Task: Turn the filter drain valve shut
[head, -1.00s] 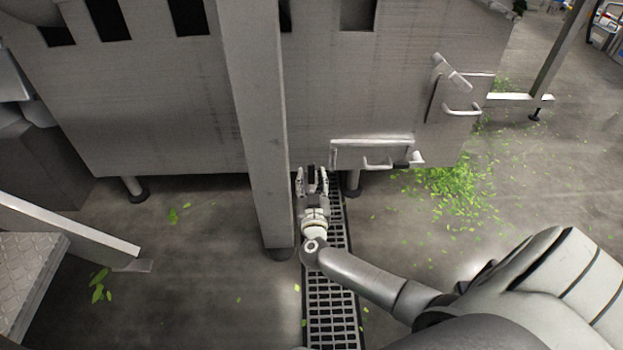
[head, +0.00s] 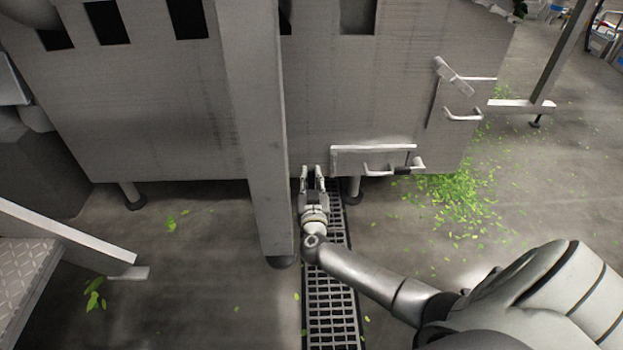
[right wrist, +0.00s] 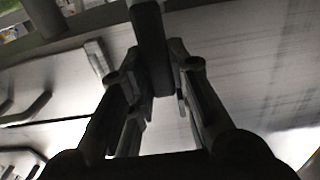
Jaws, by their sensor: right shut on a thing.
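My right gripper (head: 312,172) is low in front of the grey machine, above the floor drain and just right of the upright post. In the right wrist view its two fingers (right wrist: 153,85) are shut on a dark bar, which I take to be the drain valve handle (right wrist: 150,40). The bar runs down from the top of that picture between the fingers. The valve body is hidden, and I cannot tell how far the handle is turned. My left gripper is not in view.
The machine's grey wall (head: 140,110) and a thick post (head: 255,140) stand close to my right gripper. A panel with a handle (head: 375,158) is to its right. The drain grate (head: 331,300) runs below. Green leaf bits (head: 455,195) lie on the floor at right.

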